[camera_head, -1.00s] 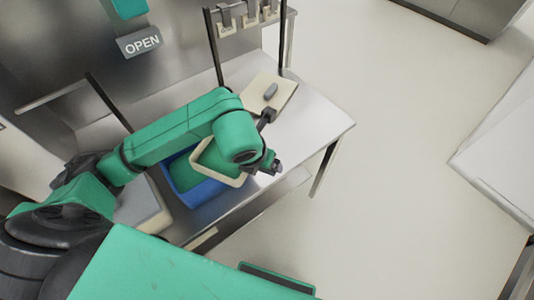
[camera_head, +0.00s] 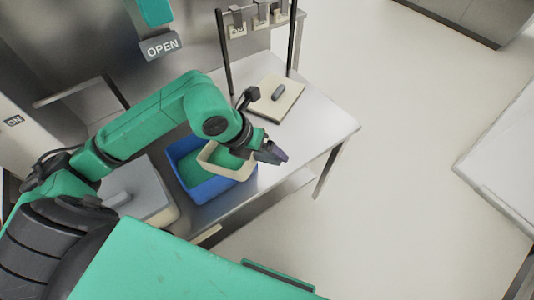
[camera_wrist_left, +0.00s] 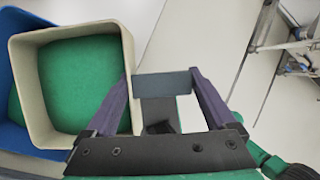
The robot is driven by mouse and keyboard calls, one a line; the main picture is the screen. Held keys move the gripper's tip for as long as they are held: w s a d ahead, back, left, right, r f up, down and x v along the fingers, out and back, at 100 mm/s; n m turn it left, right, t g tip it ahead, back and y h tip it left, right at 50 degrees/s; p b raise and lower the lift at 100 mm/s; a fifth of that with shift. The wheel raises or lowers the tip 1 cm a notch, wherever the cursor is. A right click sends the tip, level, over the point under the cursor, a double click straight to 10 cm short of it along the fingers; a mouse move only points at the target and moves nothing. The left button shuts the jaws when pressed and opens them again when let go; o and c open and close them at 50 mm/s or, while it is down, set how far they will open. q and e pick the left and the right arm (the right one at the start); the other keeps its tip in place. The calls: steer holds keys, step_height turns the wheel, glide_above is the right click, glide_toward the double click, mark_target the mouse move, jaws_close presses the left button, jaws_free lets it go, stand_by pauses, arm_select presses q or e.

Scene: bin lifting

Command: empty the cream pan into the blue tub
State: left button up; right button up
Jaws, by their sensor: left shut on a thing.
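The cream pan (camera_head: 241,174) is a square, cream-rimmed container with a green inside. In the head view it is over the right part of the blue tub (camera_head: 208,191), which also shows green inside. A grey flat piece spans between the fingers. The tub's blue rim (camera_wrist_left: 12,140) shows behind the pan. Whether the pan touches the tub is unclear. My right gripper is not in view.
The tub stands on a steel table (camera_head: 318,135). A cream board (camera_head: 289,103) with a grey object (camera_head: 278,92) lies behind the gripper. A grey-lidded container (camera_head: 145,190) is left of the tub. A dark rack post (camera_head: 223,55) rises at the back.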

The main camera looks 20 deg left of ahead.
arm_select(q)
steer(key=shift+a+r, duration=0.1)
steer(key=shift+r, duration=0.15)
steer(key=shift+a+r+n+h+b, duration=0.15)
steer(key=shift+a+r+h+b, duration=0.15)
steer(key=shift+r+h+b, duration=0.25)
steer(key=shift+a+r+n+h+b, duration=0.15)
steer(key=shift+a+r+h+b, duration=0.15)
steer(key=shift+r+h, duration=0.4)
steer(key=shift+w+a+r+h+b, duration=0.1)
steer(key=shift+a+r+h+b, duration=0.4)
steer(key=shift+r, duration=0.2)
steer(key=a+r+n+h+b, duration=0.2)
steer(key=a+r+h+b, duration=0.3)
steer(key=a, duration=0.3)
steer(key=shift+w+a+h, duration=0.3)
steer(key=shift+w+h, duration=0.15)
steer(key=shift+h, duration=0.4)
steer(key=shift+t, duration=0.3)
stand_by(0.6)
